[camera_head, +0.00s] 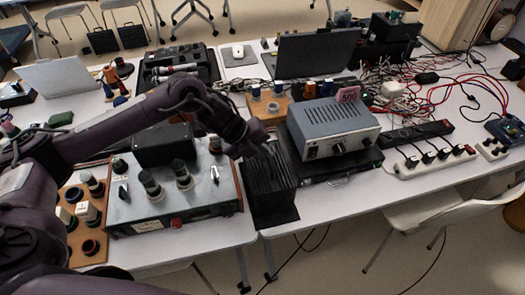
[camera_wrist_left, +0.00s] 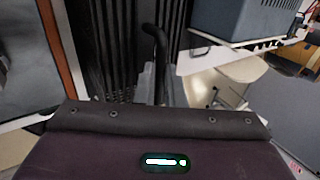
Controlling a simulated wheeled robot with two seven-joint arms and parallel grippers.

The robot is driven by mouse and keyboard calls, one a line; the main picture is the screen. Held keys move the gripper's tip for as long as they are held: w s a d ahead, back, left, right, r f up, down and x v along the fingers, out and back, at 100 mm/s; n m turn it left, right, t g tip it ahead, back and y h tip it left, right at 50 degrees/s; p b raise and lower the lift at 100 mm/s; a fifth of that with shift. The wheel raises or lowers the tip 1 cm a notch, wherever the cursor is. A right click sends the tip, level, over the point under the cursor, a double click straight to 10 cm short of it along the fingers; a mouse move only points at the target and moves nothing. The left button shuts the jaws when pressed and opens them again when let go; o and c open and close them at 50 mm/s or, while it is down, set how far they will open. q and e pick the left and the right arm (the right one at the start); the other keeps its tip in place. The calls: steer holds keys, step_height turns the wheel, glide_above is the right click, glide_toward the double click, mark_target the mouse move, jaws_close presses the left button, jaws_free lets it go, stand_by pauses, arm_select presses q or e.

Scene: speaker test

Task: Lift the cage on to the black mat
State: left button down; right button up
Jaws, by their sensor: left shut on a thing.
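The cage (camera_head: 270,190) is a tall black box with ribbed, barred sides. It is near the front table edge, where two tables meet, between a grey-topped control box and a grey amplifier. I cannot tell whether its base touches the table. My left gripper (camera_head: 262,143) is at its top, shut on its dark handle. In the left wrist view, the curved handle (camera_wrist_left: 157,45) runs down between the grey fingers (camera_wrist_left: 162,85), with the cage's black ribs (camera_wrist_left: 105,50) behind. My right gripper is out of view.
The control box (camera_head: 150,205) with knobs is close left of the cage. The grey amplifier (camera_head: 333,128) stands close right on a flat black case (camera_head: 345,172). A white power strip (camera_head: 430,160) and tangled wires (camera_head: 395,85) fill the right. An open laptop (camera_head: 312,57) stands behind.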

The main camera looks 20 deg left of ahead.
arm_select(q)
steer(key=c, duration=1.4)
jaws_free()
steer(key=shift+c, duration=0.2)
steer(key=shift+f, duration=0.1)
steer(key=b+v, duration=0.1)
steer(key=v, duration=0.7)
steer(key=shift+d, duration=0.1)
